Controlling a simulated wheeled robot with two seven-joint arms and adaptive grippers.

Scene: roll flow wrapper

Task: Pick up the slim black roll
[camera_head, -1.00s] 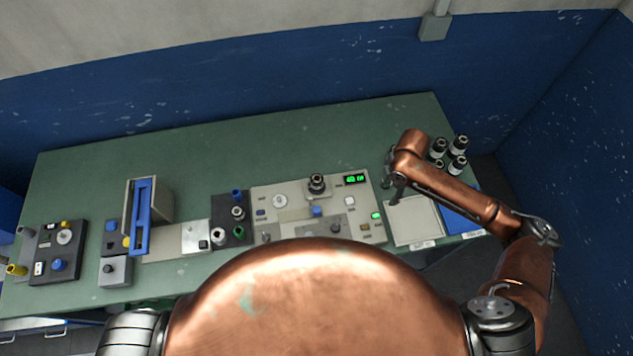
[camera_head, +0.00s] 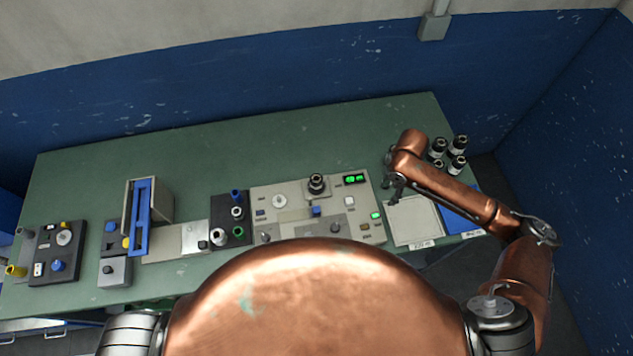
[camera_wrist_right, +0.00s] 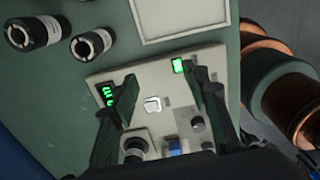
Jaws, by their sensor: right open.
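Several black rolls with pale labels stand at the right back of the green table, one of them a roll (camera_head: 459,143) at the far right. In the right wrist view a thicker black roll (camera_wrist_right: 33,33) and a slimmer black roll (camera_wrist_right: 92,45) show at the upper left. I cannot tell for sure which one in the head view is the slim one. My right gripper (camera_head: 392,190) is left of the rolls, near the grey panel's right edge. In the wrist view its fingers (camera_wrist_right: 160,75) are apart with nothing between them. My left gripper is out of view.
A grey control panel (camera_head: 270,190) with green displays lies left of my right gripper. A pale square tray (camera_head: 412,222) and a blue mat (camera_head: 460,219) lie at the table's right front. The back middle of the table is clear.

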